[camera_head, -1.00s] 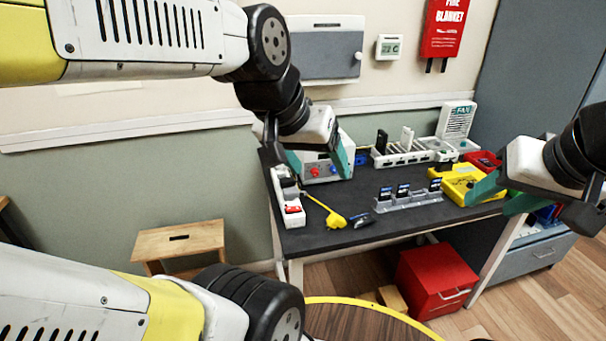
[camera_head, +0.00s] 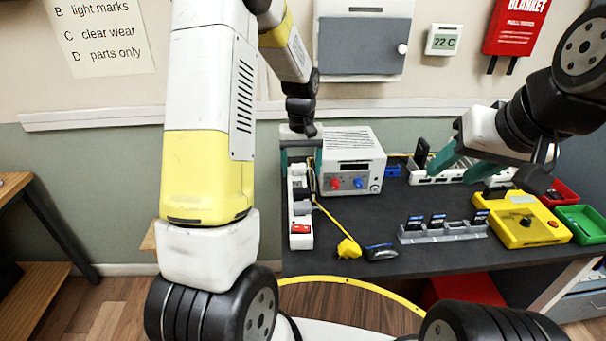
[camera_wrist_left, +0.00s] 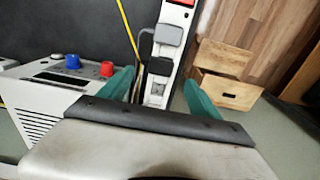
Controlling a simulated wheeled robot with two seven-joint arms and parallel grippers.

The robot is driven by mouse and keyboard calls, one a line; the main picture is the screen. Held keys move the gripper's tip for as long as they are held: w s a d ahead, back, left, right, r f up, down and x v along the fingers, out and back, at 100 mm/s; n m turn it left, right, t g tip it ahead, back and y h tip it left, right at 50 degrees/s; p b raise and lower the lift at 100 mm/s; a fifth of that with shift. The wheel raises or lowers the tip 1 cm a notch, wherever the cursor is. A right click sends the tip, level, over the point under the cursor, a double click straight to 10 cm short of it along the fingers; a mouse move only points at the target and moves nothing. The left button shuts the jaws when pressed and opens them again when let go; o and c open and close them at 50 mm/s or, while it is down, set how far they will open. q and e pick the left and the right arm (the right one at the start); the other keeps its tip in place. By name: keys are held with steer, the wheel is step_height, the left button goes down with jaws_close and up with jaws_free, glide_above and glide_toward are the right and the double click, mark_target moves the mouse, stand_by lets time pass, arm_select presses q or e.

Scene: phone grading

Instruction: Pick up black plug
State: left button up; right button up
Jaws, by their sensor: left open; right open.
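A white power strip (camera_head: 302,240) lies along the left edge of the dark table, with a red switch at its near end. My left gripper (camera_head: 301,155) is open over the strip's far end. In the left wrist view its teal fingers (camera_wrist_left: 160,95) stand either side of the strip, empty. My right gripper (camera_head: 464,163) is open and empty above the table's back right.
A grey power supply (camera_head: 350,165) stands just right of the strip.

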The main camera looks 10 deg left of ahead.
mark_target(301, 189)
arm_select(q)
steer(key=shift+w+a+f, duration=0.15)
steer(key=shift+w+f, duration=0.05)
steer(key=shift+f, duration=0.3)
steer(key=f, duration=0.7)
steer(key=shift+w+a+f, duration=0.1)
steer(key=shift+w+f, duration=0.1)
steer(key=shift+w, duration=0.15)
jaws_close()
